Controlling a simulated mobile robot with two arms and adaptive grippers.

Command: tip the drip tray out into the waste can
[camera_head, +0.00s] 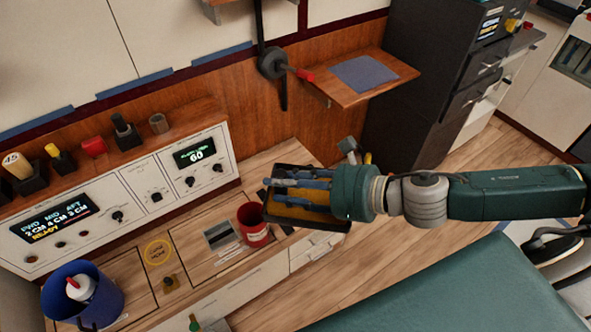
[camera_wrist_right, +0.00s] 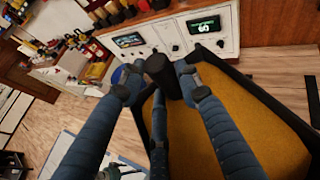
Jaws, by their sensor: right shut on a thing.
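My right gripper (camera_head: 276,183) reaches in from the right and is shut on the black drip tray (camera_head: 318,223). In the right wrist view, the gripper's blue fingers (camera_wrist_right: 160,76) close around a dark grip at the side of the tray (camera_wrist_right: 264,96). The tray's inside is amber-brown. It is held near the counter's right end, just right of a red can (camera_head: 255,235) with a pale label, which may be the waste can. The can's mouth is open. The gripper hides part of the tray. My left gripper is not in view.
A blue bucket (camera_head: 101,292) holding a white, red-topped bottle stands at the counter's left. A control panel (camera_head: 150,197) backs the counter. A wooden wall shelf (camera_head: 396,72) juts out above. A green padded surface (camera_head: 450,295) lies at lower right.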

